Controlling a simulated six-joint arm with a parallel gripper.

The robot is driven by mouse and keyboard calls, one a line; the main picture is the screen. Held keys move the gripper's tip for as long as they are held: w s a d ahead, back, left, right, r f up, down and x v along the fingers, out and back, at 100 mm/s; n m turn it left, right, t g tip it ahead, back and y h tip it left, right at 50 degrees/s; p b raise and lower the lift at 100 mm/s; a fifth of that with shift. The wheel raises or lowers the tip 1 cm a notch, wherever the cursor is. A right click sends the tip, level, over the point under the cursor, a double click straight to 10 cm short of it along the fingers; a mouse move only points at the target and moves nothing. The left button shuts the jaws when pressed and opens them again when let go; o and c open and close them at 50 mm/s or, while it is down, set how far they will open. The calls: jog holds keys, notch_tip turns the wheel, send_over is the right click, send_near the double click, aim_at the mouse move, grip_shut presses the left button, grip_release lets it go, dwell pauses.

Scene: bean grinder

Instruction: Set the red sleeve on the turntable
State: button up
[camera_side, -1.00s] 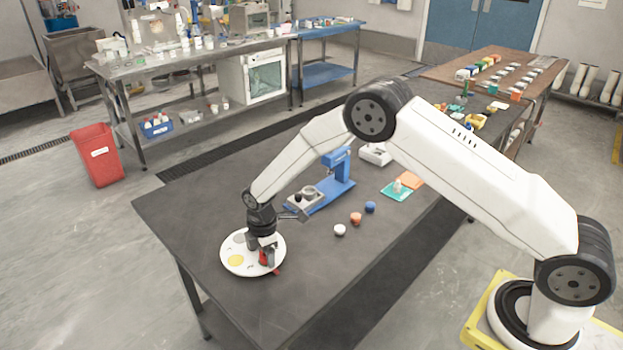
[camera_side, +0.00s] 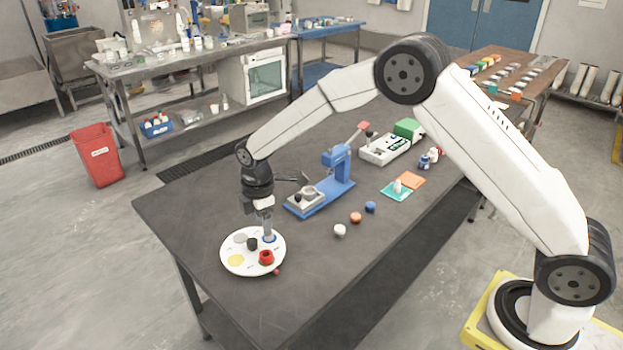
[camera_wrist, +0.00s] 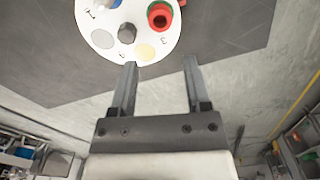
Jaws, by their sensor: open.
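The red sleeve (camera_side: 266,257) stands upright on the white round turntable (camera_side: 233,266), near its front right edge. In the wrist view the sleeve (camera_wrist: 153,23) sits at the turntable's (camera_wrist: 95,30) upper right part, with green visible around its base. My gripper (camera_side: 267,236) is open and empty, raised above the turntable. In the wrist view its two fingers (camera_wrist: 160,63) are apart with nothing between them, and the sleeve lies beyond the fingertips, not touching them.
The turntable also bears a dark knob (camera_side: 252,244), a yellow spot (camera_side: 236,260) and a blue ring (camera_side: 269,239). A small red piece (camera_side: 277,272) is at its edge. A blue press (camera_side: 335,180) stands behind, with small white, orange and blue caps (camera_side: 370,207) to the right.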

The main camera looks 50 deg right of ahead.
jog(key=shift+r, duration=0.85)
jog(key=shift+s, duration=0.1)
jog(key=s+d+r+m+t, duration=0.1)
jog(key=s+d+m, duration=0.2)
jog(key=s+m, duration=0.2)
jog(key=s+d+r+m, duration=0.2)
jog(key=s+m, duration=0.3)
jog(key=s, duration=0.6)
jog(key=s+d+r+m+t, duration=0.1)
jog(key=s+d+m, duration=0.4)
jog(key=s, duration=0.2)
jog(key=shift+s+r+t, duration=0.15)
jog(key=shift+s+t, duration=0.15)
jog(key=shift+s, duration=0.1)
